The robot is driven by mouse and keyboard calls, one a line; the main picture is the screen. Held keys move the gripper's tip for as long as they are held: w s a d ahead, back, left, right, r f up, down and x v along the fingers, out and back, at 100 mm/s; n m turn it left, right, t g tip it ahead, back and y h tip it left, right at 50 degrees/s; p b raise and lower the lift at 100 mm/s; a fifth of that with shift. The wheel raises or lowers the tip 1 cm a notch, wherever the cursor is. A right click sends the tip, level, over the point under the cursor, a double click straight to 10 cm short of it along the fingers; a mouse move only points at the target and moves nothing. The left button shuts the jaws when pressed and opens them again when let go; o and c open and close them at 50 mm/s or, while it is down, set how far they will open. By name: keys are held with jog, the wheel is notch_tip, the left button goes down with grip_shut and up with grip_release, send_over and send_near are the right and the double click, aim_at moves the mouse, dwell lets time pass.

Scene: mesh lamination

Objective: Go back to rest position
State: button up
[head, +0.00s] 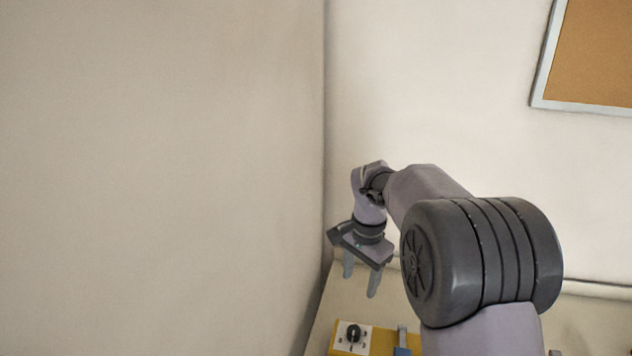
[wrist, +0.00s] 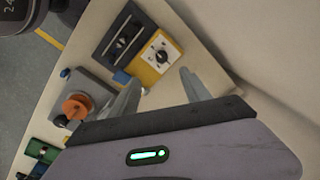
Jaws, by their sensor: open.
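My gripper (head: 361,276) is at the middle of the head view, pointing down above the back of the table near the wall corner. Its two fingers are apart with nothing between them. In the wrist view my gripper (wrist: 160,88) also shows open and empty, with its fingers reaching up from the dark palm edge. My arm bends from the lower right up and over to the gripper.
The table (head: 320,335) carries a yellow box with a black knob (head: 353,334). The wrist view also shows a dark slotted block (wrist: 125,40), a grey block with an orange knob (wrist: 77,106) and a green part (wrist: 42,152). Walls stand close at left and behind; a corkboard (head: 597,50) hangs upper right.

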jog(key=s+a+r+n+t+b, duration=0.1)
jog(key=s+r+b, duration=0.15)
jog(key=s, duration=0.35)
jog(key=s+r+n+t+b, duration=0.1)
jog(key=s+r, duration=0.3)
jog(key=s, duration=0.2)
jog(key=s+a+f+n+t+b, duration=0.1)
jog(key=s+f+n+b, duration=0.1)
jog(key=s, duration=0.7)
jog(key=s+a+f+n+t+y+b, duration=0.1)
jog(key=s+f+n+t, duration=0.1)
jog(key=s, duration=0.8)
jog(key=shift+a+f+y+b, duration=0.2)
jog(key=shift+f+y+b, duration=0.15)
jog(key=shift+f, duration=0.25)
